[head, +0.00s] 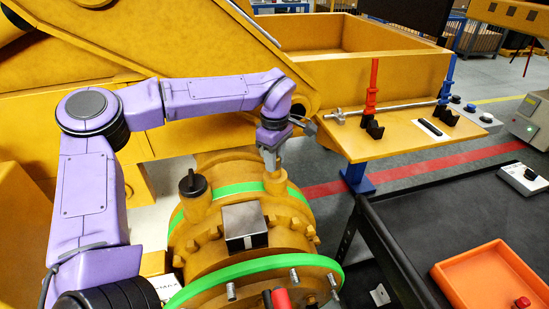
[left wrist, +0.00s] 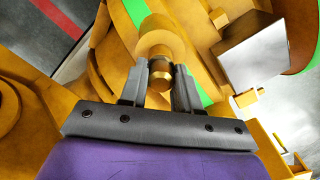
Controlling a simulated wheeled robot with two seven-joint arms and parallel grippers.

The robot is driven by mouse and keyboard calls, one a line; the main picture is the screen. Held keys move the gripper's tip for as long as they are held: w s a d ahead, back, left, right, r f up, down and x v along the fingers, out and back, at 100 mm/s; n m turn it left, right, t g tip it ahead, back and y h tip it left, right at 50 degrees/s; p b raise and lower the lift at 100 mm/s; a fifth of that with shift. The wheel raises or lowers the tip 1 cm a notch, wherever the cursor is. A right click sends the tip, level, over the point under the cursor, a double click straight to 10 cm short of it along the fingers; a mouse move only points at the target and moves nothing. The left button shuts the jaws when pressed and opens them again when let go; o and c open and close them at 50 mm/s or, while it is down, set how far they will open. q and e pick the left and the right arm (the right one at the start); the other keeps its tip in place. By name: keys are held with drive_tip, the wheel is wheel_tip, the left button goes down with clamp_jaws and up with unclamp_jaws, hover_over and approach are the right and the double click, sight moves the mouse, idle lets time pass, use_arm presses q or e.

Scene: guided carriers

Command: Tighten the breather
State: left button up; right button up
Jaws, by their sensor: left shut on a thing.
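My left gripper (head: 271,163) reaches down from above onto the right-hand boss (head: 275,182) of the yellow axle housing (head: 212,252). In the left wrist view its two fingers (left wrist: 160,78) are shut on a small brass-coloured fitting, the breather (left wrist: 160,67), with a round yellow boss (left wrist: 160,38) right behind it. The fingers hide the breather in the head view, and how far it is screwed in cannot be told.
A black knobbed cap (head: 192,183) sits on the housing's left boss. A dark box (head: 243,222) stands between green bands (head: 237,188). A yellow shelf (head: 385,137) holds a long bar tool (head: 400,108). A black table (head: 440,215) bears an orange tray (head: 490,278) at right.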

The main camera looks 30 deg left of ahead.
use_arm(q)
drive_tip(key=m, duration=0.3)
drive_tip(key=shift+w+r+m, duration=0.15)
drive_tip(key=shift+r+m, duration=0.05)
drive_tip(key=shift+m, duration=0.1)
drive_tip(key=o, duration=1)
drive_tip(key=shift+o, duration=0.6)
drive_tip(key=shift+f, duration=0.15)
drive_tip(key=shift+r, duration=0.45)
wheel_tip(320, 180, up, 9)
drive_tip(key=shift+d+f+b, duration=0.1)
drive_tip(key=shift+b, duration=0.95)
drive_tip(key=shift+r, duration=0.45)
